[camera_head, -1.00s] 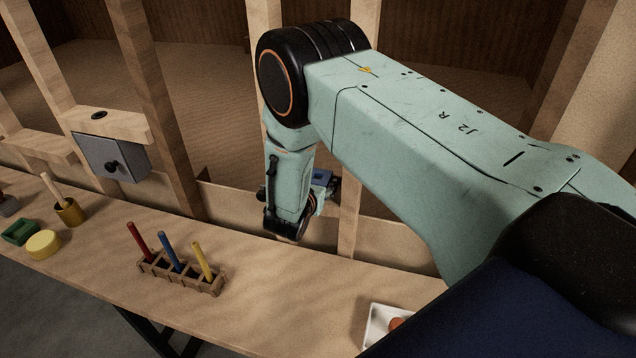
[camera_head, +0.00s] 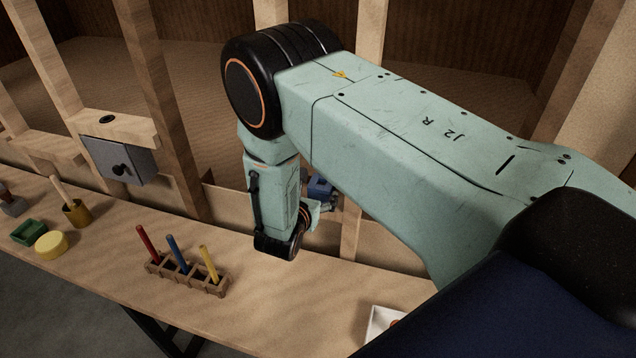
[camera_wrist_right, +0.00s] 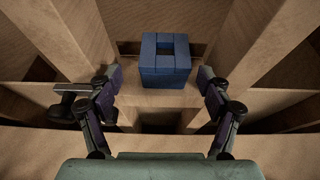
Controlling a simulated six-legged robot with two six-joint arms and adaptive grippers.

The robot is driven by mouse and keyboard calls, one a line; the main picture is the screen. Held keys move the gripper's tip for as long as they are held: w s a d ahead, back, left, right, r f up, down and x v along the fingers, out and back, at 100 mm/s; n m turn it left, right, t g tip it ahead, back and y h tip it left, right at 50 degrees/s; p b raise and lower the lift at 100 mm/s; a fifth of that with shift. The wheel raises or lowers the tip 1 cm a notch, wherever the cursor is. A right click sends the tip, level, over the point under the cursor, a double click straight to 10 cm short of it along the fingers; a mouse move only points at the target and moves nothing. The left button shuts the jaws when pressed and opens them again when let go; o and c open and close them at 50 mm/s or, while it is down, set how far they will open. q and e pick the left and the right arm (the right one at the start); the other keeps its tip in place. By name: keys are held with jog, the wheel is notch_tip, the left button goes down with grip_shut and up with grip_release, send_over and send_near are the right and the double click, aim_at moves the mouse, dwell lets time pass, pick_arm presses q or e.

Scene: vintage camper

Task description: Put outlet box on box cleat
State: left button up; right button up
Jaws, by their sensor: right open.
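The blue outlet box (camera_wrist_right: 165,62), block-shaped with a square opening in its top, shows ahead of my right gripper (camera_wrist_right: 159,80) in the right wrist view. It appears to rest on a pale wooden ledge (camera_wrist_right: 165,97), which looks like the box cleat, between the studs. My right gripper is open, with one finger on each side and clear space between them and the box. In the head view the outlet box (camera_head: 320,187) is a small blue shape beside a stud, partly hidden by my right wrist. The cleat is hidden there. My left gripper is out of view.
Wooden studs (camera_head: 365,130) stand close around the box. A grey box with a black knob (camera_head: 117,160) hangs at left. The bench (camera_head: 260,310) holds a rack with coloured sticks (camera_head: 185,275), a yellow round (camera_head: 51,244), a green tray (camera_head: 29,231) and a white tray (camera_head: 380,325).

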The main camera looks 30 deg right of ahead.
jog(key=p+v, duration=0.3)
jog(key=v, duration=0.4)
jog(key=shift+d, duration=0.2)
jog(key=shift+d, duration=0.1)
